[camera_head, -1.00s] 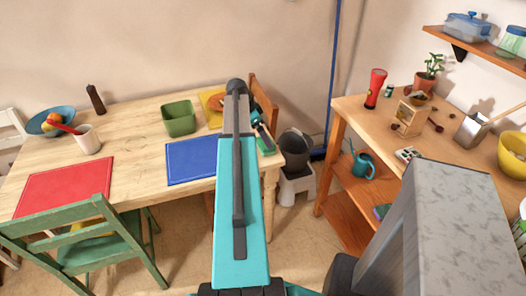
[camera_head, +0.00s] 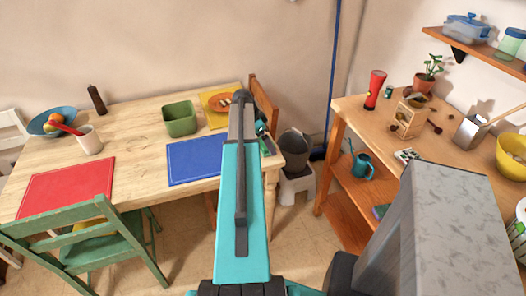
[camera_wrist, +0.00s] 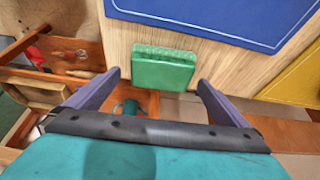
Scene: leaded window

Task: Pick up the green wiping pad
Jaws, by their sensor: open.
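The green wiping pad (camera_wrist: 163,68) lies on the wooden table (camera_wrist: 215,62) near its edge, beside the blue placemat (camera_wrist: 215,12). In the head view the pad (camera_head: 267,146) shows as a small green patch at the table's right end, partly hidden by my arm and gripper. My gripper (camera_wrist: 158,80) is open in the wrist view, with one finger on each side of the pad's near end. The pad sits between and slightly beyond the fingertips, and no contact shows. In the head view my gripper (camera_head: 262,128) is mostly hidden behind my arm.
A green bin (camera_head: 180,119), a yellow placemat with an orange plate (camera_head: 220,99) and a chair back (camera_head: 264,100) are close by. A grey bucket (camera_head: 293,147) stands on a white stool (camera_head: 297,187) right of the table. A wooden workbench (camera_head: 440,133) is farther right.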

